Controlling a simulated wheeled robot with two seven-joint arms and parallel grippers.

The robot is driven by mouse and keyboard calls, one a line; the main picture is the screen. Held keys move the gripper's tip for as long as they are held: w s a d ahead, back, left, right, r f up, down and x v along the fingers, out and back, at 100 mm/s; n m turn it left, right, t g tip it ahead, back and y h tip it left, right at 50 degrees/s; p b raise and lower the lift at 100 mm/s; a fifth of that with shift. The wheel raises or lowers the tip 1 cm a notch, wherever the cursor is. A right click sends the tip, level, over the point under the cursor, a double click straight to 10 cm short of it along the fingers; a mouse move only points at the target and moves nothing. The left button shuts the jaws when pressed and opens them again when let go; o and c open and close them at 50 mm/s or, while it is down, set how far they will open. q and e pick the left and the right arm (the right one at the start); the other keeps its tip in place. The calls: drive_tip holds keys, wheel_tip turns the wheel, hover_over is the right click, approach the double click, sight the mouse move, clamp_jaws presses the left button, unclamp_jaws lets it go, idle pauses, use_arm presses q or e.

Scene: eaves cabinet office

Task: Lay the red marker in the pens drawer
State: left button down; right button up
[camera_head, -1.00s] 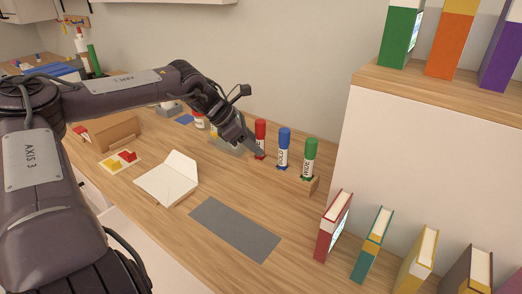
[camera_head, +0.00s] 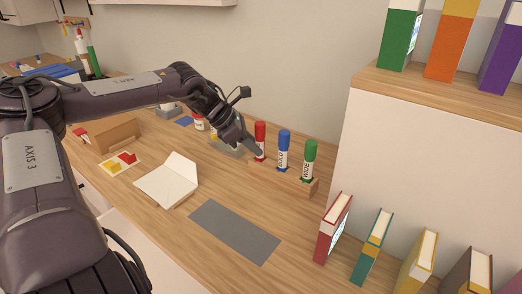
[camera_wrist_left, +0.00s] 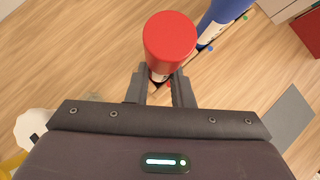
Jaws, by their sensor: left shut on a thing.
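The red marker (camera_head: 260,137) stands upright at the left end of a low wooden holder (camera_head: 296,186) on the desk, beside a blue and a green marker. My left gripper (camera_head: 255,154) is shut on the red marker, low on its body. In the left wrist view the red cap (camera_wrist_left: 170,40) shows from above, between my left gripper's fingers (camera_wrist_left: 160,88). The pens drawer cannot be made out. My right gripper is not in view.
The blue marker (camera_head: 283,148) and green marker (camera_head: 309,160) stand close on the right. An open notebook (camera_head: 168,181) and a grey mat (camera_head: 235,231) lie in front. Several binders, including a red one (camera_head: 332,229), stand at the lower right.

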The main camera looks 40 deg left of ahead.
use_arm(q)
drive_tip(key=shift+r, duration=0.4)
drive_tip(key=shift+r, duration=0.2)
wheel_tip(320, 180, up, 5)
drive_tip(key=p, duration=0.4)
drive_tip(key=shift+r, duration=0.15)
idle(0.5)
